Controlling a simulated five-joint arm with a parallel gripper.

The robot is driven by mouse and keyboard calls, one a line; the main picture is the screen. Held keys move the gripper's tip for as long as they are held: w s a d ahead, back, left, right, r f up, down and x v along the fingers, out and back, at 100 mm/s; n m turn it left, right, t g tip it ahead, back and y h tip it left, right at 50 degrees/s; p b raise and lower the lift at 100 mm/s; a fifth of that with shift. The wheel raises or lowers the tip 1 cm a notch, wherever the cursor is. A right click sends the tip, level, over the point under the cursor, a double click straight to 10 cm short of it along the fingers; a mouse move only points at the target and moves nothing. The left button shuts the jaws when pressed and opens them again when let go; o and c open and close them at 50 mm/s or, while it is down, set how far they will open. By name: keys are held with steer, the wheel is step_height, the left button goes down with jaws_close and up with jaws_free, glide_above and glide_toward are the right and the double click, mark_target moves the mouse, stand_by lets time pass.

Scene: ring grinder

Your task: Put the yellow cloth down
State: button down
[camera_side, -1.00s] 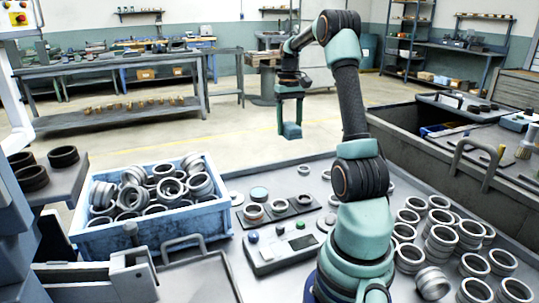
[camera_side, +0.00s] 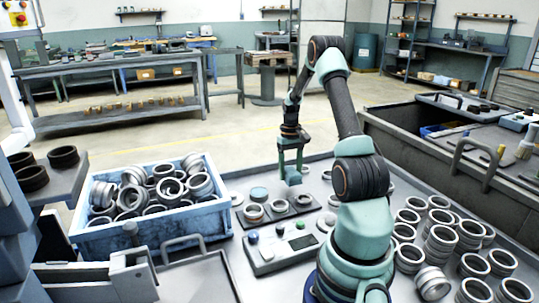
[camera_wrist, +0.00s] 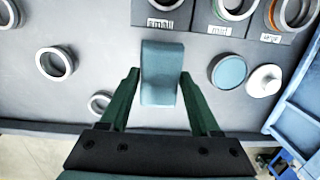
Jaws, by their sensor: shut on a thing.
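My gripper (camera_side: 292,168) is shut on a blue-grey, folded-looking strip (camera_wrist: 161,75). In the wrist view the strip stands between the two dark green fingers of my gripper (camera_wrist: 161,84). In the side view the held strip (camera_side: 293,179) hangs below the fingers, by the far part of the grey bench top (camera_side: 325,170). I cannot tell whether it touches the bench. I see no yellow cloth in either view.
A dark plate (camera_wrist: 190,18) marked small, mid and large holds rings just beyond the strip. A blue disc (camera_wrist: 228,71) and a white knobbed piece (camera_wrist: 264,80) lie to its right. A blue crate (camera_side: 150,238) of rings and a control box (camera_side: 280,248) stand nearer; ring stacks (camera_side: 440,243) fill the right.

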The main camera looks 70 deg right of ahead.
steer(key=shift+f, duration=1.9)
steer(key=shift+f, duration=0.1)
steer(key=shift+c, duration=0.6)
jaws_free()
